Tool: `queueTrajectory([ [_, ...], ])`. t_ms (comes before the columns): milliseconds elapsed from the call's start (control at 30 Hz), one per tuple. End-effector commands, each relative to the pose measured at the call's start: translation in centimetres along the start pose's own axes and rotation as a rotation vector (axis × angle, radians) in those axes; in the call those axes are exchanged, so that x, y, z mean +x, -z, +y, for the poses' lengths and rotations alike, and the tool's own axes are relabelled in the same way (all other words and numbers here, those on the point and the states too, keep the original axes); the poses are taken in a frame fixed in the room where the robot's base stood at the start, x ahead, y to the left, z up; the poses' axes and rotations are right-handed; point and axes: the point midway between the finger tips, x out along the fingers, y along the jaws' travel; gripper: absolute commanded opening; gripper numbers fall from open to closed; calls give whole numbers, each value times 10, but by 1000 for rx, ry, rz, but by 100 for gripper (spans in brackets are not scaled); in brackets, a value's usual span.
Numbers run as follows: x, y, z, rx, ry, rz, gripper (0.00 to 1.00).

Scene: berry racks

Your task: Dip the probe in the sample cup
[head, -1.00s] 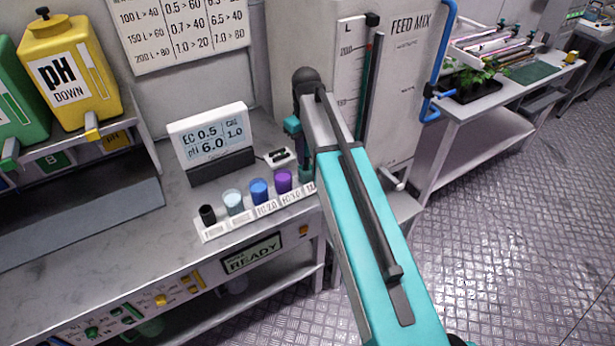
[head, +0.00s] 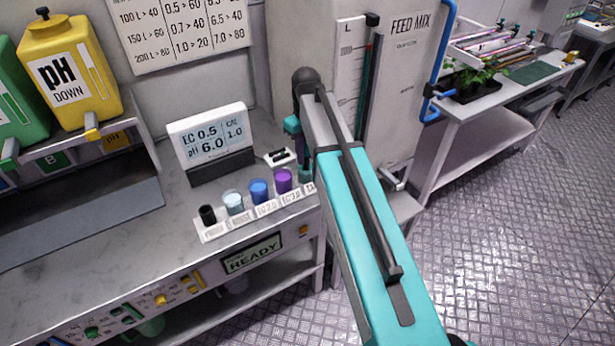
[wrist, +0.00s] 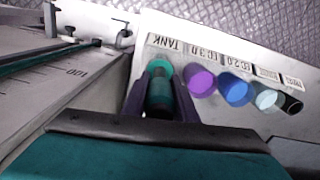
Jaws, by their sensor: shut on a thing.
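My gripper (wrist: 161,104) is shut on a dark green cylinder, which I take to be the probe (wrist: 159,94). It is over the teal sample cup (wrist: 164,70) at the TANK label, at the right end of the white rack. I cannot tell whether the probe's tip is inside the cup. In the head view the gripper (head: 303,158) hangs down at this end, and my arm hides part of it. The black holder (head: 207,215) stands at the other end, by the PROBE label.
The white rack (head: 212,232) also holds clear, blue (head: 259,190) and purple (head: 283,181) cups in a row. A meter display (head: 211,138) stands behind it, reading EC 0.5 and pH 6.0. The FEED MIX tank (head: 408,60) is close on the right. The left worktop is clear.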

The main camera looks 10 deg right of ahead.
Motion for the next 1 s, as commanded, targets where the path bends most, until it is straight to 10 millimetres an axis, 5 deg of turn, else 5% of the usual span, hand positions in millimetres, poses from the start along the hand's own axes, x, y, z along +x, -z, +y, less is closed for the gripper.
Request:
queueTrajectory([
  [567, -1, 0, 0, 0, 0, 0, 3],
  [1000, -23, 0, 0, 0, 0, 1, 3],
])
